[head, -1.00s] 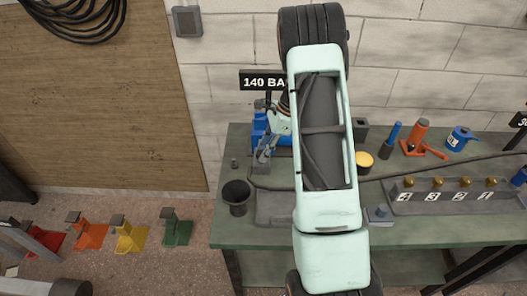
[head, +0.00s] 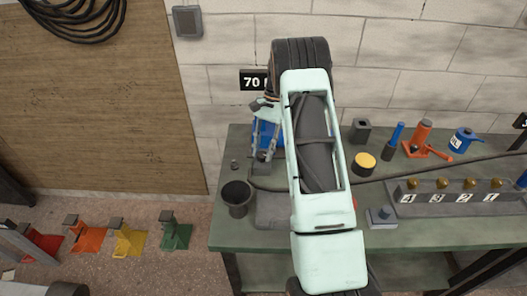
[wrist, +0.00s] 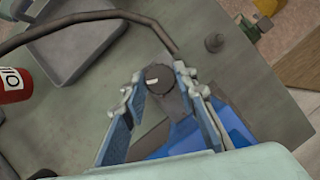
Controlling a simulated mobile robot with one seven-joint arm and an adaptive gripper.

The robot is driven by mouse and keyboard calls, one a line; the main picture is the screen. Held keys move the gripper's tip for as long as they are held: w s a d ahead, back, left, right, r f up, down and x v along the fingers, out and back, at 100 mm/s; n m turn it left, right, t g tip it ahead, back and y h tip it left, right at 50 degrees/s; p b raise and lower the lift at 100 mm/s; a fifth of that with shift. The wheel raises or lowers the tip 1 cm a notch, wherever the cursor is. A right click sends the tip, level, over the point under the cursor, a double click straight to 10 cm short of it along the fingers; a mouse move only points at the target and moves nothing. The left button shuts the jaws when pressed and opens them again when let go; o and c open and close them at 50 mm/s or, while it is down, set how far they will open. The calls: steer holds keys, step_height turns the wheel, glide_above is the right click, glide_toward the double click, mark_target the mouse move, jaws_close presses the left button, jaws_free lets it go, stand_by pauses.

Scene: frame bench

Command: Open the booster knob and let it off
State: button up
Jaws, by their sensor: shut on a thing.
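The blue booster (head: 268,127) stands at the back left of the green bench, partly hidden by my arm. In the wrist view its blue body (wrist: 235,125) shows below a dark round knob (wrist: 157,84) with a short white mark on top. My gripper (wrist: 158,76) is shut on this knob, with a finger on each side. In the head view my gripper (head: 264,156) points down at the booster, and the knob is hard to make out. A black sign (head: 252,81) above reads 70, its right part hidden by my arm.
A black cup (head: 237,197) stands at the bench's left end, near a small dark peg (head: 234,165). To the right are a yellow-topped pot (head: 364,163), an orange jack (head: 424,138) and a numbered block (head: 450,197). A dark hose (wrist: 60,30) runs close by.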

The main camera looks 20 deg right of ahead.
steer(key=shift+w+n+g+h, duration=0.1)
steer(key=shift+n+g+h, duration=0.25)
steer(key=shift+n, duration=1.35)
steer(key=o, duration=1.2)
steer(key=shift+c, duration=0.2)
steer(key=v, duration=1.2)
steer(key=shift+a, duration=0.15)
